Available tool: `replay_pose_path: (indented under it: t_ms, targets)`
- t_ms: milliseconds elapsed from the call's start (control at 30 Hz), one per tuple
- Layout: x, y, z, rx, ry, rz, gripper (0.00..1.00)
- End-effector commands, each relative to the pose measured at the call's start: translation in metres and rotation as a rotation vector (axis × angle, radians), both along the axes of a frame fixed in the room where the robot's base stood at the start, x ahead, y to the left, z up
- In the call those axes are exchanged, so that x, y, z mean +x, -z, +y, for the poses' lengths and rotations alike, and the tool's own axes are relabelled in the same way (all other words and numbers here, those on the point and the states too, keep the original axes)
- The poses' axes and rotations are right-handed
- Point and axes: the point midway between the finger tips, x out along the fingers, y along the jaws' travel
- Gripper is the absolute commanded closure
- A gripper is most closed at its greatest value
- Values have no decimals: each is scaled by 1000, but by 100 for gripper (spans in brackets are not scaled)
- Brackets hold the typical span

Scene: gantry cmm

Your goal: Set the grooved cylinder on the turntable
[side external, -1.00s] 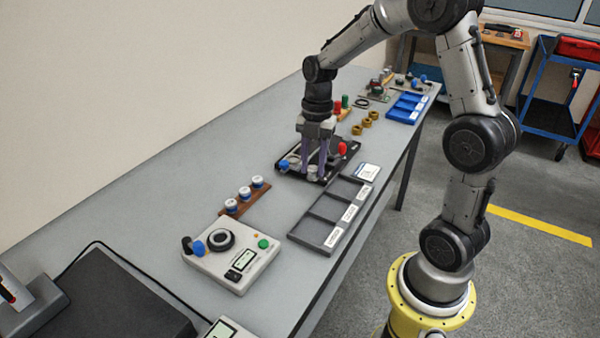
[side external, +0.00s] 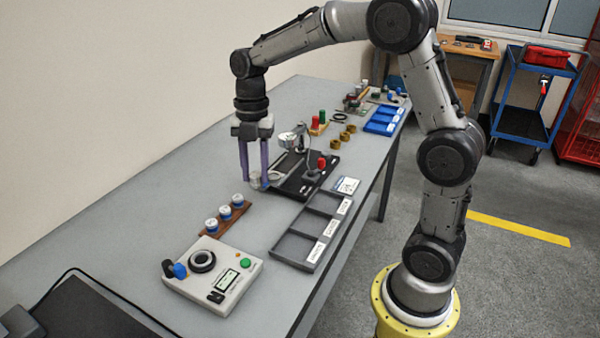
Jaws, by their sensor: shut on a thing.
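My gripper (side external: 255,182) points down at the left end of a black base (side external: 293,188) on the bench. Its two purple fingers are shut on a small greyish piece (side external: 257,183), apparently the grooved cylinder. The fingers partly hide it, and its grooves are too small to make out. A pale round disc (side external: 275,177) on the black base, just right of the fingertips, looks like the turntable, but I cannot be sure. Whether the held piece touches anything below is not clear.
A grey column with a round head (side external: 288,140) and a red knob (side external: 322,162) rise from the black base. A grey compartment tray (side external: 311,229), a brown rack of white-capped pieces (side external: 225,216) and a control box (side external: 213,275) stand nearer. Bare bench lies to the left.

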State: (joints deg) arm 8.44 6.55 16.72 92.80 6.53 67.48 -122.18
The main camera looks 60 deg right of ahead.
Motion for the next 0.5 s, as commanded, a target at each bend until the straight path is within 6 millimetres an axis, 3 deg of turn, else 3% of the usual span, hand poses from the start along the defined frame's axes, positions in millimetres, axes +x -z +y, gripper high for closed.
replay_pose_path:
  t_ms: [100,200,333,500]
  targets:
    - [33,7,46,0,-112,2,100]
    - [50,14,82,0,-193,3,100]
    - [59,25,121,0,-278,2,100]
    - [55,37,148,0,-339,0,100]
